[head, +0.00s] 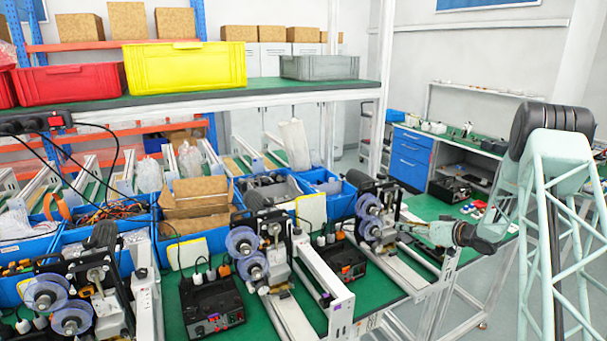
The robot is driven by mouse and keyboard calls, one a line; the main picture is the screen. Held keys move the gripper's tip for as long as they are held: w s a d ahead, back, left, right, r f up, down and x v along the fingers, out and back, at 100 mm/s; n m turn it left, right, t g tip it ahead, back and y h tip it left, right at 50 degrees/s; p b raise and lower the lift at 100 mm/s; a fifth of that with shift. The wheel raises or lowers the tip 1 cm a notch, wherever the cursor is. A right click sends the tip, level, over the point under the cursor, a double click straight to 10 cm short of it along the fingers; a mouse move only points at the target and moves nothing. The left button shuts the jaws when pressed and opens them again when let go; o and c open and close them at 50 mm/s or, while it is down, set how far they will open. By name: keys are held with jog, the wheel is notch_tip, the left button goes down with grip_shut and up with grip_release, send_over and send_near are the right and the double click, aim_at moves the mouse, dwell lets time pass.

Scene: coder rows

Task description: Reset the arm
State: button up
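My arm is at the right of the head view, a pale green lattice link with a black joint at the top. Its end reaches down and left to the workbench. My gripper (428,231) is low over the right end of the green bench, close beside the rightmost coder machine (372,220) with its purple-grey reels. The gripper is small and partly lost against the machine's parts. I cannot tell whether its fingers are open, whether it touches the machine or whether it holds anything.
More coder machines with reels (248,252) and black control boxes (210,300) stand along the bench. Blue bins (340,203) line its back. A shelf above holds a yellow crate (185,66) and a grey crate (320,67). Open floor lies right of the bench.

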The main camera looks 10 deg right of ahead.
notch_tip(320, 180, up, 18)
jog(key=s+a+m+h+b, duration=0.1)
jog(key=a+h+b, duration=0.2)
jog(key=h, duration=0.2)
jog(key=s+a+r+m+g+h+b, duration=0.1)
jog(key=s+a+r+h+b, duration=0.1)
jog(key=s+a+r, duration=0.35)
jog(key=s+a+r+m+g+h+b, duration=0.1)
jog(key=s+a+r+g, duration=0.1)
jog(key=s+r, duration=0.65)
jog(key=s+a+g+b, duration=0.15)
jog(key=s+a, duration=0.35)
jog(key=s, duration=0.9)
jog(key=s+a+g+b, duration=0.15)
jog(key=s+a, duration=0.35)
jog(key=s, duration=0.8)
jog(key=s+a+f+b, duration=0.1)
jog(key=s+a+f, duration=0.2)
jog(key=s, duration=0.7)
jog(key=s+a+f+g+y+b, duration=0.1)
jog(key=s+a+f, duration=0.2)
jog(key=s, duration=0.7)
jog(key=s+a+f+g+y+b, duration=0.1)
jog(key=s+a+f, duration=0.2)
jog(key=s+a, duration=0.4)
jog(key=s, duration=0.3)
jog(key=shift+s, duration=0.35)
jog(key=shift+o, duration=0.7)
jog(key=shift+w+r, duration=0.1)
